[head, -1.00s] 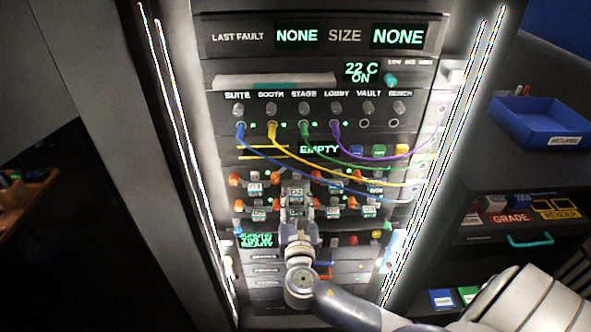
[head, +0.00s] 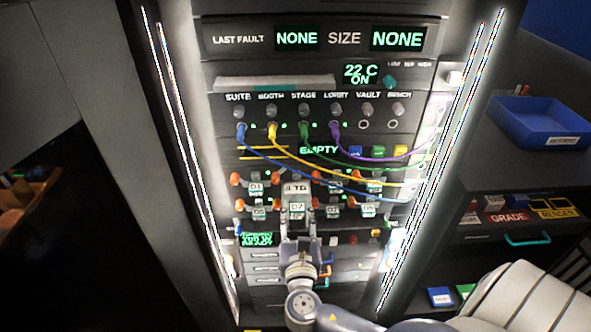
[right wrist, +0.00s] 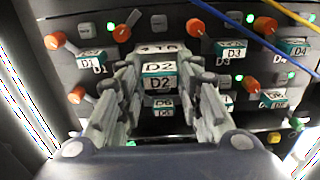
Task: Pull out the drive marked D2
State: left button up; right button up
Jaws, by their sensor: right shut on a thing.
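The drive marked D2 (head: 296,207) sticks out of the drive rows in the middle of the rack, and its lettered top shows in the head view. In the right wrist view, the D2 front label (right wrist: 160,84) faces me between the fingers. My right gripper (head: 298,224) is shut on this drive, one finger on each side; it also fills the right wrist view (right wrist: 161,92). How much of the drive is still inside its bay cannot be seen. My left gripper is not in view.
Neighbouring drives D1 (right wrist: 91,59) and D3 (right wrist: 231,50) sit beside it with orange levers, and D6 (right wrist: 163,112) sits below. A blue tray (head: 541,124) stands on the right.

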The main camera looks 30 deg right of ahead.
jog(key=shift+s+a, duration=0.2)
jog(key=shift+s, duration=0.15)
jog(key=p+v, duration=0.1)
jog(key=v, duration=0.6)
jog(key=shift+s+a, duration=0.2)
jog(key=shift+s, duration=0.15)
dwell(0.9)
